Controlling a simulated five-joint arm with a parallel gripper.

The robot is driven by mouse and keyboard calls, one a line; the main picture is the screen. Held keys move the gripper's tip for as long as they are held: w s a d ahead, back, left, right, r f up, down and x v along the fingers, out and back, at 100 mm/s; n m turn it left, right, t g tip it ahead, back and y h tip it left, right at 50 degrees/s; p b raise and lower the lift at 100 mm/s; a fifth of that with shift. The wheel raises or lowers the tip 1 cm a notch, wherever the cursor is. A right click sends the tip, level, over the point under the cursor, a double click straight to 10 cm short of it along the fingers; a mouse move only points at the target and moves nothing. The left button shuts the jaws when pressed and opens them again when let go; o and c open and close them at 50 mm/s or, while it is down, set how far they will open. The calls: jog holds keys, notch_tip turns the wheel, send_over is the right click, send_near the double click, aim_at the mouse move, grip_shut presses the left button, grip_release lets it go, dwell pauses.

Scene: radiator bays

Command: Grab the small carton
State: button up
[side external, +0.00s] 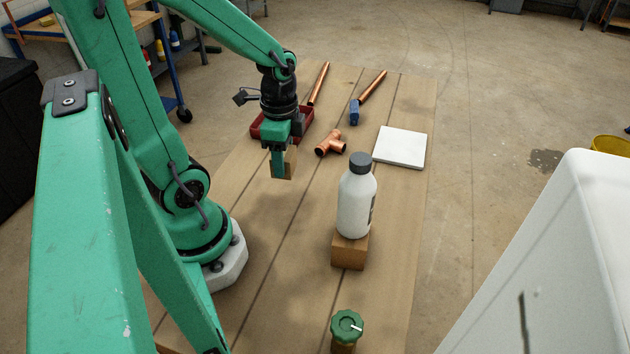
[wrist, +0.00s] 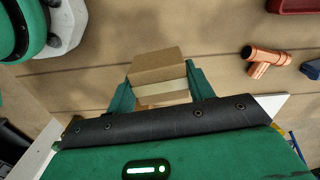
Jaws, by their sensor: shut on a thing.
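The small carton (wrist: 157,66) is a plain brown box with a paler band on its near side. In the wrist view it sits between the two green fingers of my gripper (wrist: 161,88), which is shut on it. In the side view my gripper (side external: 283,165) points down over the table, and the carton (side external: 291,163) shows partly behind a finger. The finger hides its left part. Whether its underside touches the table is hard to tell.
A white bottle (side external: 354,205) stands on a brown block (side external: 349,254) to the right. A green knob (side external: 347,326) is in front. The table (side external: 255,245) between is clear.

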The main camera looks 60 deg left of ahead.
aim_at(291, 160)
jog(key=shift+w+d+r, duration=0.1)
jog(key=shift+d+r, duration=0.35)
jog(key=shift+d, duration=0.3)
jog(key=shift+w+d+r, duration=0.1)
jog(key=shift+d+r, duration=0.35)
jog(key=shift+d, duration=0.3)
